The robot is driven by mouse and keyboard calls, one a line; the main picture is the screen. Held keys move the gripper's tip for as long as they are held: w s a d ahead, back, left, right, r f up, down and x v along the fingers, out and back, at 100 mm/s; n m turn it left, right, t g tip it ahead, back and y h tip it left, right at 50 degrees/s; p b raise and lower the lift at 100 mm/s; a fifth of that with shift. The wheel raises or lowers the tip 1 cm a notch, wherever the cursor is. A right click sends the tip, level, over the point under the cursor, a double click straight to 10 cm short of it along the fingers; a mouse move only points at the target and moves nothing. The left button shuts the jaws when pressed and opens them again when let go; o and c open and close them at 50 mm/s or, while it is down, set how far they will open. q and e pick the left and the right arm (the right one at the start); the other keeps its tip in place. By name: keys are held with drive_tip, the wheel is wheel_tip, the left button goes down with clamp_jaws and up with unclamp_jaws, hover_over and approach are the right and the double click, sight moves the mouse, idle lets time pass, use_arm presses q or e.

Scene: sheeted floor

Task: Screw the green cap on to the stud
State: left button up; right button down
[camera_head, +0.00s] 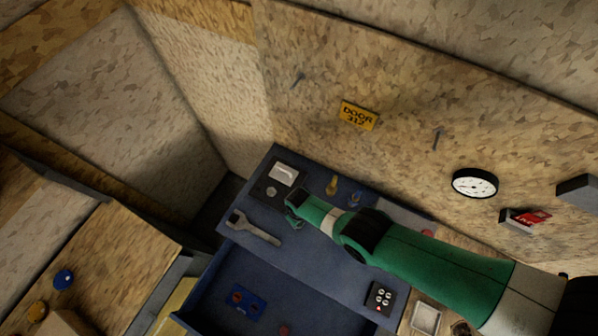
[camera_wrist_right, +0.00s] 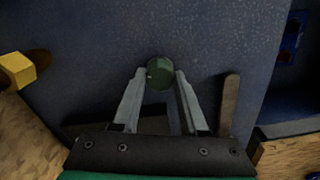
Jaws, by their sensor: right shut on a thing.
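The green cap (camera_wrist_right: 159,73) is round and sits between the fingertips of my right gripper (camera_wrist_right: 160,78) in the right wrist view. The gripper is shut on it. In the head view my green right arm reaches in from the right, and its gripper (camera_head: 293,217) is over the blue bench top (camera_head: 315,250), right of the wrench. The cap cannot be made out clearly there. I cannot pick out the stud in either view; whether it is under the cap I cannot tell. My left gripper is not in view.
A grey wrench (camera_head: 255,229) lies left of the gripper. A dark plate with a pale block (camera_head: 284,172) lies behind it. A yellow piece (camera_head: 332,186) and a small blue piece (camera_head: 355,198) stand near the wall. An open blue drawer (camera_head: 270,285) is in front.

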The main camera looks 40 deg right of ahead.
drive_tip(key=m, duration=0.8)
drive_tip(key=shift+m, duration=0.3)
drive_tip(key=m, duration=0.7)
drive_tip(key=shift+m, duration=0.4)
drive_tip(key=shift+c, duration=1.8)
unclamp_jaws()
drive_tip(key=shift+c, duration=0.8)
